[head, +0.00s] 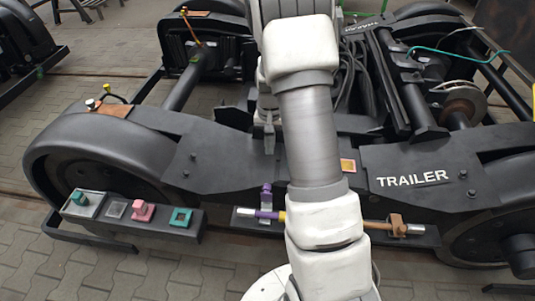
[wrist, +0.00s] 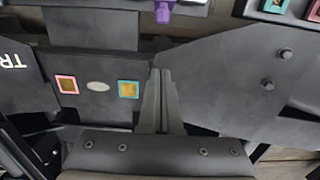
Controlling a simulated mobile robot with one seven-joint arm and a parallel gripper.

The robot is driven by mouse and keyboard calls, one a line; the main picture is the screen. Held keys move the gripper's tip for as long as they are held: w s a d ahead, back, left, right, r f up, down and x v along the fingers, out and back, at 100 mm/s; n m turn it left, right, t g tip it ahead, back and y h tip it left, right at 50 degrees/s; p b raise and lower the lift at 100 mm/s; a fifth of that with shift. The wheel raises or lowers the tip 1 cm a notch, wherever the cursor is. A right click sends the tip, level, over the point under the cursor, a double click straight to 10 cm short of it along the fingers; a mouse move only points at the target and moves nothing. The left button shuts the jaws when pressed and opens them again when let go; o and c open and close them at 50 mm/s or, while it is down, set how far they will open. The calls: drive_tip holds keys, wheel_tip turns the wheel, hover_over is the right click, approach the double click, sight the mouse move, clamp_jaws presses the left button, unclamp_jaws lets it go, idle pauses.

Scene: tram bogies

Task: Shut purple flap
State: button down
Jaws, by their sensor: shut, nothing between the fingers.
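A small purple piece (head: 266,190), the only purple part I see besides a purple band on the rod below it, stands up at the dark rail in front of the bogie frame. I cannot tell its hinge or how far open it is. In the wrist view the purple piece (wrist: 164,11) is at the top edge, partly cut off. My gripper (wrist: 160,72) is shut and empty, its fingertips over the dark side frame and apart from the purple piece. In the head view my gripper (head: 269,140) is above and behind the purple piece, partly hidden by my arm.
A dark box (head: 188,222) with teal and pink blocks stands at left. A rod with a brown clamp (head: 397,225) lies along the rail at right. In the wrist view, pink-framed (wrist: 67,84) and teal-framed (wrist: 128,89) squares sit on the frame. Paved floor is free at front left.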

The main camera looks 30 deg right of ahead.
sight(267, 193)
drive_tip(key=s+a+f+b, duration=0.2)
drive_tip(key=s+f+b, duration=0.1)
drive_tip(key=f, duration=0.5)
drive_tip(key=shift+s+a+f, duration=0.15)
drive_tip(key=shift+s+f, duration=0.05)
drive_tip(key=shift+f, duration=0.05)
